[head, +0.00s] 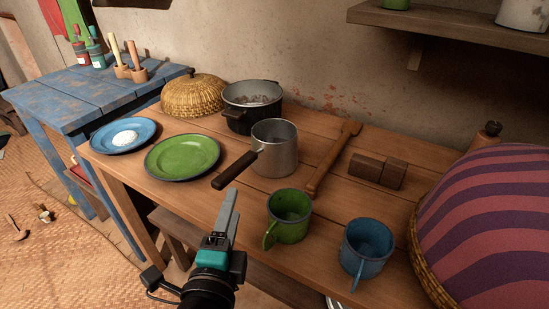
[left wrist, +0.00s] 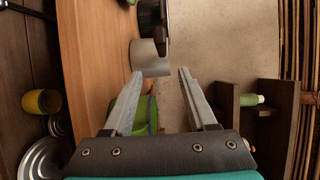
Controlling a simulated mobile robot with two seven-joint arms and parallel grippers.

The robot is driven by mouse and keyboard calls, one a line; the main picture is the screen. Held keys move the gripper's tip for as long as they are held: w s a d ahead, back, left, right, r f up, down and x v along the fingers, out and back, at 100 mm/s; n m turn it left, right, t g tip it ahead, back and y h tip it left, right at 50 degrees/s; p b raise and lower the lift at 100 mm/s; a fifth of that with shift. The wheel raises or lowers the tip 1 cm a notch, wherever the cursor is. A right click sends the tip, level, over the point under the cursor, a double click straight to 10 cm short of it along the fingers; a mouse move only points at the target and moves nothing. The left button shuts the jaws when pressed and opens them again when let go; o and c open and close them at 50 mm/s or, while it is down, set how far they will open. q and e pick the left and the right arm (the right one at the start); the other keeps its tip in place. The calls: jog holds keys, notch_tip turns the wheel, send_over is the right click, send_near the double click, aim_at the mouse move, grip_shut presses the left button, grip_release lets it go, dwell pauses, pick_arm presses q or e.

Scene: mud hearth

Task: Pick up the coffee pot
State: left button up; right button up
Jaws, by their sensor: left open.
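The coffee pot (head: 277,147) is a grey metal pot with a dark handle pointing to the front left. It stands upright on the wooden table (head: 215,205). In the left wrist view, the coffee pot (left wrist: 148,60) shows beyond the fingertips, near the top middle. My left gripper (head: 232,192) is open and empty, near the table's front edge. Its tips are in front of the handle and apart from it. The open fingers also show in the left wrist view (left wrist: 160,72). My right gripper is not in view.
A green mug (head: 291,219) and a blue mug (head: 366,250) stand right of my left gripper. A green plate (head: 182,158) lies left of the handle, and a black pot (head: 239,117) stands behind. A wooden tool (head: 328,165) lies right of the coffee pot.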

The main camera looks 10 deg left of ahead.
aim_at(245, 167)
pick_arm(q)
jog(key=w, duration=0.6)
jog(key=w+b, duration=0.1)
jog(key=w, duration=0.2)
jog(key=shift+a+f, duration=0.2)
jog(key=shift+a, duration=0.1)
jog(key=shift+w+b, duration=0.3)
jog(key=shift+w, duration=0.6)
jog(key=shift+w+a+f+b, duration=0.1)
jog(key=shift+w+b, duration=0.3)
jog(key=shift+w, duration=0.7)
jog(key=shift+w+a+f+b, duration=0.1)
jog(key=shift+w+b, duration=0.3)
jog(key=shift+w, duration=0.65)
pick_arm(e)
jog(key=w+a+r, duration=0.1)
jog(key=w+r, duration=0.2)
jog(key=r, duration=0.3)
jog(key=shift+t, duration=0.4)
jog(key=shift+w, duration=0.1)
pick_arm(q)
grip_shut()
jog(key=shift+r, duration=0.2)
